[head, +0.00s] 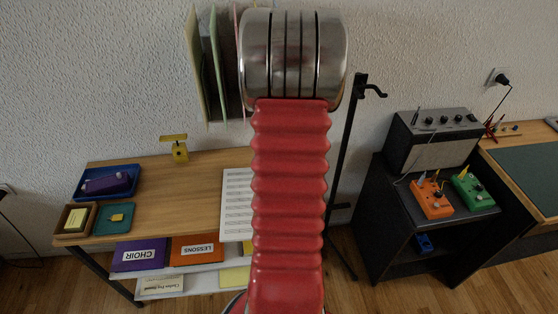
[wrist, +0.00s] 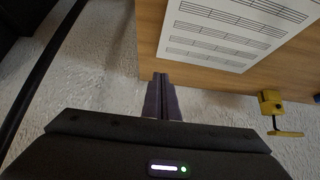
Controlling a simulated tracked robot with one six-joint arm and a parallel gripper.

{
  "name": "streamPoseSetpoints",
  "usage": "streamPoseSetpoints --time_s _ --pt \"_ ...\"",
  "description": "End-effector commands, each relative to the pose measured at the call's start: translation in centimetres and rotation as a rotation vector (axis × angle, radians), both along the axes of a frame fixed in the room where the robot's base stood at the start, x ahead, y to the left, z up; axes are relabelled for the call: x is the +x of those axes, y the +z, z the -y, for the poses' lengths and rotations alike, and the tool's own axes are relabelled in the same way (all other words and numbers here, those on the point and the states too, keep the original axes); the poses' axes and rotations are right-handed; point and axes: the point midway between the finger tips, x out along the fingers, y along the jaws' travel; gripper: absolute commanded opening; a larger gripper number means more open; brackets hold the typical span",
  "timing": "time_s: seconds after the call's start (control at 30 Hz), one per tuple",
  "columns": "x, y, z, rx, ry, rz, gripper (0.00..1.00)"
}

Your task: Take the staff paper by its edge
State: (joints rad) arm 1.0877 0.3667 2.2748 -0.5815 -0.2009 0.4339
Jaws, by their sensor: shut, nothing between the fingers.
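The staff paper (head: 237,203) is a white sheet with printed staves. It lies on the wooden table, partly hidden behind my red arm in the head view. In the wrist view the staff paper (wrist: 232,30) lies on the wood near the top, cut off by the frame. My gripper (wrist: 161,76) is shut and empty in the wrist view. I cannot see my gripper in the head view.
A black stand (head: 346,150) rises right of my arm. An amplifier (head: 432,140) and pedals sit farther right.

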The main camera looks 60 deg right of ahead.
Motion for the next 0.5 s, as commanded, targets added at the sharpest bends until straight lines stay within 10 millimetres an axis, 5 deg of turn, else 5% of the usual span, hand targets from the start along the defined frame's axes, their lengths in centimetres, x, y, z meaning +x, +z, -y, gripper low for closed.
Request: streamPoseSetpoints --time_s 0.5 --pt "-0.06 0.71 -0.55 0.000 0.004 0.000 0.00"
